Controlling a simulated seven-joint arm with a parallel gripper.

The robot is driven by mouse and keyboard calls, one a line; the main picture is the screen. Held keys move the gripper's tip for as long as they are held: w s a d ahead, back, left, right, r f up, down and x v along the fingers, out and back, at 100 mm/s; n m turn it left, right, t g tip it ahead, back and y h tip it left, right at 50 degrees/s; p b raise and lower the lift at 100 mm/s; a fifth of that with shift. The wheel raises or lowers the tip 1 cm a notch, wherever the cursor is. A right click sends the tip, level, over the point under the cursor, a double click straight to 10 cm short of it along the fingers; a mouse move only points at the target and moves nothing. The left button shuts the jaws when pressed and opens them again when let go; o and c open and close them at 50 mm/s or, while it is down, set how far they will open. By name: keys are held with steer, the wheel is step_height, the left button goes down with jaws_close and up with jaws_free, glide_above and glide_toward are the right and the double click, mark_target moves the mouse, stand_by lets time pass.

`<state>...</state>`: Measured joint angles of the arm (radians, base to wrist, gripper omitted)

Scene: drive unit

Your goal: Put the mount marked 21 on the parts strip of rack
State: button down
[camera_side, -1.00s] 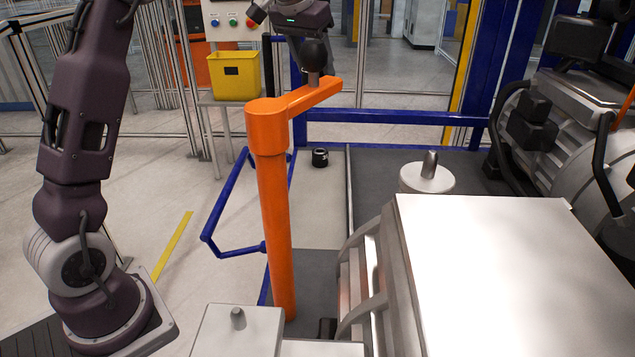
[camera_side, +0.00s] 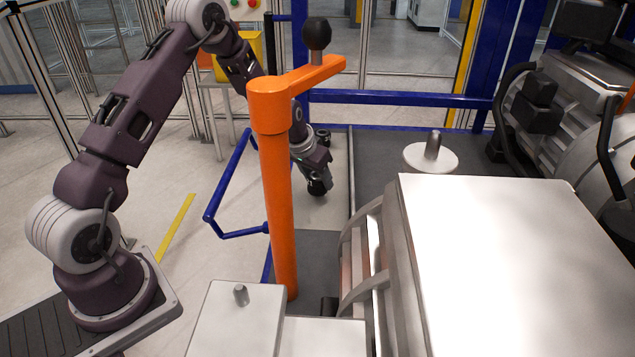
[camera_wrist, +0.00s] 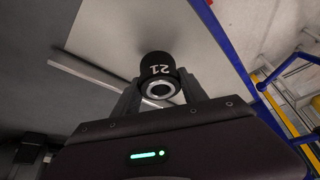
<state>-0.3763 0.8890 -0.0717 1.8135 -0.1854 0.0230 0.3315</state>
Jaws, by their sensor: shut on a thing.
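The mount marked 21 (camera_wrist: 155,68) is a short black cylinder with white digits and a silver ring at its end. In the wrist view it sits between the fingers of my gripper (camera_wrist: 160,92), which is shut on it. In the side view my gripper (camera_side: 318,180) is low, just right of the orange post, with the dark mount (camera_side: 317,188) at its tip. A pale strip (camera_side: 328,212) lies beneath, and in the wrist view it is the light panel (camera_wrist: 120,30) behind the mount. I cannot tell whether the mount touches it.
An orange post (camera_side: 277,200) with a crank arm and black knob (camera_side: 317,33) stands close to my arm. A blue rail (camera_side: 228,180) is left; a white-topped housing (camera_side: 490,240) fills the right.

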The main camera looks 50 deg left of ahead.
steer(key=shift+f, duration=1.05)
steer(key=shift+f, duration=0.15)
steer(key=c, duration=0.6)
jaws_free()
steer(key=shift+f, duration=0.1)
steer(key=shift+s+r, duration=0.1)
steer(key=shift+r, duration=0.35)
steer(key=v, duration=1.1)
steer(key=shift+s+r, duration=0.1)
steer(key=shift+r, duration=0.2)
